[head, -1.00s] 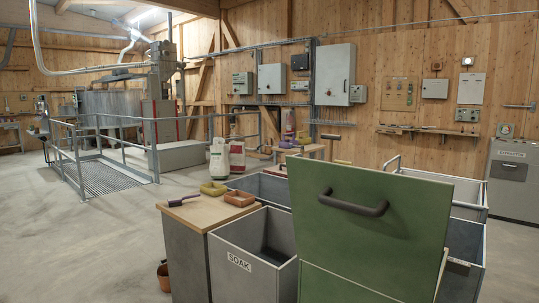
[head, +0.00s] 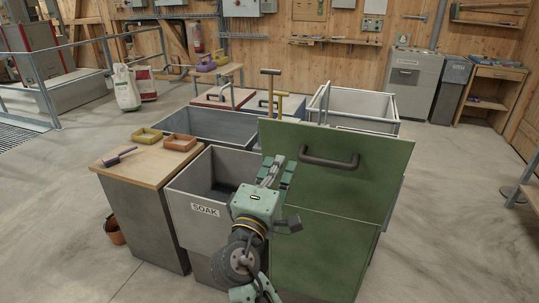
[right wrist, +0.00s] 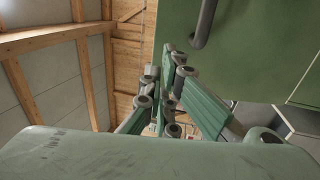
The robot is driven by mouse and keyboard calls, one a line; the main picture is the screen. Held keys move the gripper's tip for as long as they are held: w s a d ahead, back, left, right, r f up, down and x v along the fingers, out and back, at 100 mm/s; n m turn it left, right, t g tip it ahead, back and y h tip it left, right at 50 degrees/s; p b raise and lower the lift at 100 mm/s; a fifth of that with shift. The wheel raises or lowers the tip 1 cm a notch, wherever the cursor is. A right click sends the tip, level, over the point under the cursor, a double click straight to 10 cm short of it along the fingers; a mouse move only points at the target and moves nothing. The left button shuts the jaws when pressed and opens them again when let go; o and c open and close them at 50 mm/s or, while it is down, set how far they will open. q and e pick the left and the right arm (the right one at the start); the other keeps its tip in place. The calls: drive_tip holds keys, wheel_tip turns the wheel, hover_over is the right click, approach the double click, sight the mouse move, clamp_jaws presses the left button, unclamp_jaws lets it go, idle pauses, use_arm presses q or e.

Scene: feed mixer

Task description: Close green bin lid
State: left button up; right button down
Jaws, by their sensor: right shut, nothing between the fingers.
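The green bin (head: 315,258) stands at front centre-right in the head view. Its green lid (head: 385,185) stands raised, with its face and dark bar handle (head: 330,161) towards me. The lid (right wrist: 255,65) and part of the handle (right wrist: 203,25) also show in the right wrist view. My right gripper (head: 275,168) is upright, just left of the handle and in front of the lid's left edge. Its fingers (right wrist: 171,60) are shut and empty. I cannot tell whether it touches the lid. My left gripper is out of view.
The open grey SOAK bin (head: 205,211) is left of the green bin. A wood-topped cabinet (head: 140,172) beside it holds a yellow tray (head: 146,135), an orange tray (head: 179,142) and a brush (head: 119,157). More bins stand behind. Floor is free at the right.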

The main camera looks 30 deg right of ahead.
sight(294, 128)
drive_tip(key=p+x, duration=0.3)
drive_tip(key=x, duration=0.7)
drive_tip(key=shift+w+r+p, duration=0.15)
drive_tip(key=shift+p, duration=0.25)
drive_tip(key=shift+w+d, duration=0.45)
drive_tip(key=shift+d, duration=0.05)
